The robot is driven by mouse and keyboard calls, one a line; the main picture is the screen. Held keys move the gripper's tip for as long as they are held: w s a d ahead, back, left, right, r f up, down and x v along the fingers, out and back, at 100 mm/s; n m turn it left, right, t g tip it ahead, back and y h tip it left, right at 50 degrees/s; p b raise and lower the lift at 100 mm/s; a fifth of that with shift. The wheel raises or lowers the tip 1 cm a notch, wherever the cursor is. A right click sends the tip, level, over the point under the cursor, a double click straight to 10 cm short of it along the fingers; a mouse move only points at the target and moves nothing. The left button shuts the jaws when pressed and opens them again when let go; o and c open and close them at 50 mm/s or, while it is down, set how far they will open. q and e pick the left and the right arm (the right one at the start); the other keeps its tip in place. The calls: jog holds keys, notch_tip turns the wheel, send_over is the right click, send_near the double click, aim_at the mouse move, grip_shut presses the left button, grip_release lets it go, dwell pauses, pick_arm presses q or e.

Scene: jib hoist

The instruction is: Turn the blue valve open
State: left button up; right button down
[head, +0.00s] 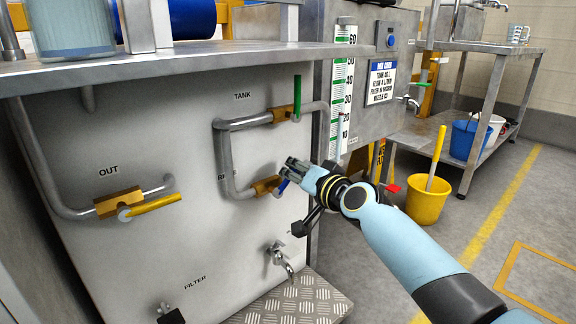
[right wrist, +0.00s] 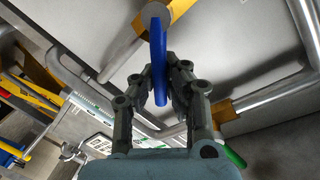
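The blue valve handle (head: 283,186) sits on the brass valve body (head: 265,186) of the lower pipe on the grey panel, partly hidden by my right gripper (head: 291,166). In the right wrist view, the long blue handle (right wrist: 159,42) runs from a round grey hub down between the two dark fingers of my right gripper (right wrist: 163,76). The fingers converge on both sides of the handle and appear shut on it. The handle's lower end sticks out on the palm side of the fingertips. My left gripper is not in view.
A green valve handle (head: 297,98) is above, and a yellow valve handle (head: 153,205) is at left by "OUT". A tap (head: 280,258) is below my right gripper. A metal shelf (head: 180,62) overhangs the panel. A yellow bucket (head: 428,200) stands on the floor at right.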

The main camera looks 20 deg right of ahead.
jog(key=shift+d+f+m, duration=0.35)
jog(key=shift+f+m, duration=0.3)
jog(key=shift+m, duration=0.15)
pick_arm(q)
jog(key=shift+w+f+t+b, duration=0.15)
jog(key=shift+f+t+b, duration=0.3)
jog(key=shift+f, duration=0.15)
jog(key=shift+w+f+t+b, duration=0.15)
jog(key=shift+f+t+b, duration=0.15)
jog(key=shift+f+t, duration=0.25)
pick_arm(e)
jog(key=shift+w+d+f+m+g+y, duration=0.1)
jog(key=shift+d+f+m+g+y, duration=0.2)
jog(key=shift+f+m, duration=0.55)
jog(key=shift+d+f+m+g+y, duration=0.15)
jog(key=shift+f+m+y, duration=0.25)
jog(key=shift+m, duration=0.8)
jog(key=shift+w+d+f+m+g+y, duration=0.15)
jog(key=shift+f+m+g+y, duration=0.15)
jog(key=shift+f+m, duration=0.55)
jog(key=shift+s+r+m, duration=0.1)
jog(key=shift+r+m, duration=0.1)
jog(key=shift+m, duration=0.1)
jog(key=c, duration=1.3)
grip_release()
jog(key=shift+d+r, duration=0.1)
jog(key=shift+r, duration=0.15)
